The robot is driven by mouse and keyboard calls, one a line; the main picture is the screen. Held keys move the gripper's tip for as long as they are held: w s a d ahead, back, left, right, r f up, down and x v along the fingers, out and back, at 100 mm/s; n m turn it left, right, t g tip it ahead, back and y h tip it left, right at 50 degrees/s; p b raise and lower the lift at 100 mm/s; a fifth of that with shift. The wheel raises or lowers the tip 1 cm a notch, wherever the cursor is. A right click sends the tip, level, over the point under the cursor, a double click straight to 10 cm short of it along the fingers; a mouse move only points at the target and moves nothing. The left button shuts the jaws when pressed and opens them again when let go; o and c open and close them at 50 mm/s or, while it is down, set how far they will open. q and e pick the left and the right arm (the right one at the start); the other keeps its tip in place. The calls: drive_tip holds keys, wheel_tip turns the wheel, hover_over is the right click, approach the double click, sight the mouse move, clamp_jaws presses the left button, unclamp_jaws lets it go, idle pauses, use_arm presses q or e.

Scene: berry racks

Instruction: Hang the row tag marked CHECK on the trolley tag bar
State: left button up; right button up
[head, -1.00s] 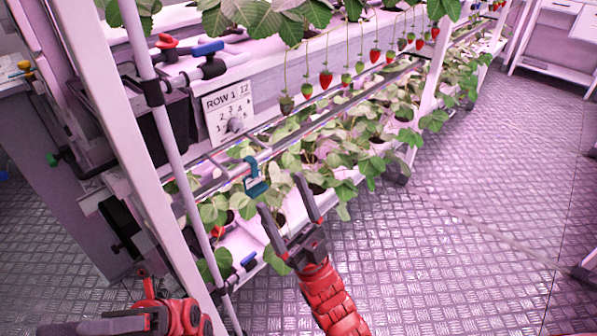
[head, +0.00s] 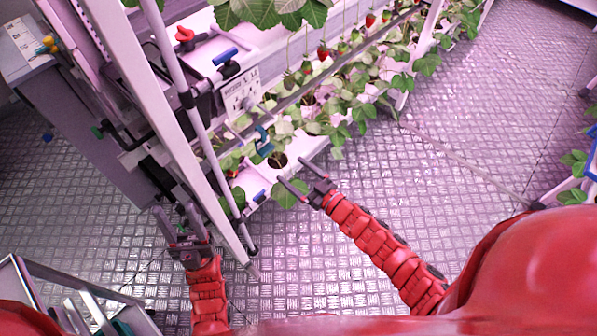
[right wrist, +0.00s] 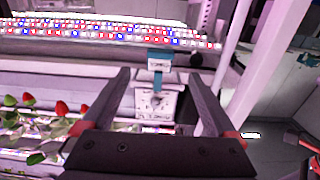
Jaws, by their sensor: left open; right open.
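A small teal tag-like piece (head: 264,140) hangs at the front rail of the berry rack; no marking is readable on it. In the right wrist view the teal piece (right wrist: 159,62) shows a pale face and lies ahead, between the fingers in the picture. My right gripper (head: 294,170) is open and empty, apart from it, lower and to the right. My left gripper (head: 176,212) is open and empty beside the rack's white post. I cannot make out a trolley tag bar. A grey-framed cart-like thing (head: 62,268) stands at the lower left, partly cut off.
A white ROW sign (head: 240,97) is on the rack near red and blue valve handles. Strawberry plants (head: 350,110) fill the rack. A white post (head: 150,110) and a pipe stand left of the right gripper. The metal floor (head: 460,130) to the right is mostly clear.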

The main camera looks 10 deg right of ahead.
sight(269, 151)
drive_tip(key=b+x, duration=0.3)
drive_tip(key=x, duration=0.6)
drive_tip(key=shift+s, duration=0.1)
drive_tip(key=shift+x, duration=0.85)
drive_tip(key=shift+r, duration=0.1)
drive_tip(key=c, duration=1.2)
drive_tip(key=shift+r, duration=0.15)
drive_tip(key=shift+r+p, duration=0.65)
drive_tip(key=shift+r, duration=0.25)
drive_tip(key=shift+c, duration=0.2)
drive_tip(key=p+v, duration=0.2)
drive_tip(key=v, duration=0.5)
drive_tip(key=shift+p, duration=0.3)
